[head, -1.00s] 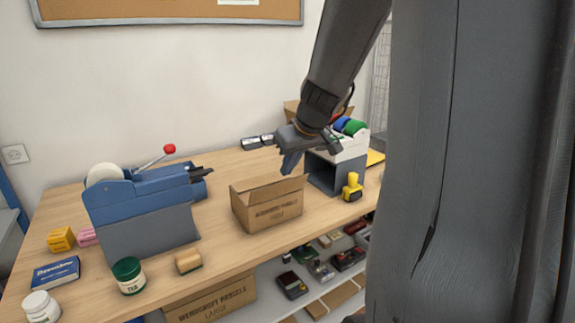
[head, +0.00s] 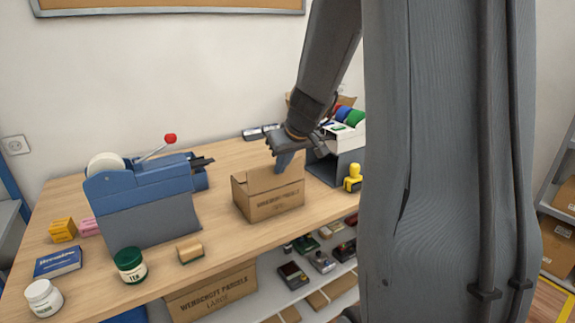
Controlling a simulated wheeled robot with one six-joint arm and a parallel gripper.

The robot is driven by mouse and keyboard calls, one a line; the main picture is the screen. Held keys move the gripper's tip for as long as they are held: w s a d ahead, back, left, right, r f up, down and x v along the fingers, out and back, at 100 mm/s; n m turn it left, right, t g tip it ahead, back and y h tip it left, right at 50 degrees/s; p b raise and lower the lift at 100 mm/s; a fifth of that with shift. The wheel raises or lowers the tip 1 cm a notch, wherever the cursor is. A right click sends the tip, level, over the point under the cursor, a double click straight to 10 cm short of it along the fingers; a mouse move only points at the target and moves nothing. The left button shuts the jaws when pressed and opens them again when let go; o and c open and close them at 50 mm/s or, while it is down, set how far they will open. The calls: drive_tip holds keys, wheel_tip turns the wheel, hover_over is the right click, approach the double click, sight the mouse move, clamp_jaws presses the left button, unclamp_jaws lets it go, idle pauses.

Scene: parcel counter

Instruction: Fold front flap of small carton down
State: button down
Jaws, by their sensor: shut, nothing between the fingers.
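The small carton (head: 275,204) stands on the wooden counter (head: 222,229), printed on its front side. Its far side or a raised flap stands up at the back; I cannot tell which. I cannot make out the front flap clearly from this angle. My gripper (head: 283,166) is shut and empty. It points down at the carton's back part, its tip low over or just inside the top opening. Whether it touches the cardboard is unclear. The arm hides part of what lies behind the carton.
A blue tape dispenser (head: 145,203) with a red-tipped lever stands left of the carton. A grey-white holder (head: 338,152) and a yellow stamp (head: 353,178) stand close on the right.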

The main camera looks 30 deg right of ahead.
drive_tip(key=w+f, duration=0.1)
drive_tip(key=w+f+b, duration=0.1)
drive_tip(key=w, duration=0.1)
drive_tip(key=w+b, duration=0.1)
drive_tip(key=shift+w+f, duration=0.35)
drive_tip(key=shift+f, duration=0.05)
drive_tip(key=shift+w+f+b, duration=0.35)
drive_tip(key=shift+f+b, duration=0.25)
drive_tip(key=shift+b, duration=0.4)
drive_tip(key=shift+f+b, duration=0.2)
drive_tip(key=shift+b, duration=0.1)
wheel_tip(320, 180, up, 9)
drive_tip(key=p, duration=0.7)
hover_over(273, 167)
drive_tip(key=w+d, duration=0.1)
drive_tip(key=w, duration=0.1)
drive_tip(key=shift+w, duration=0.2)
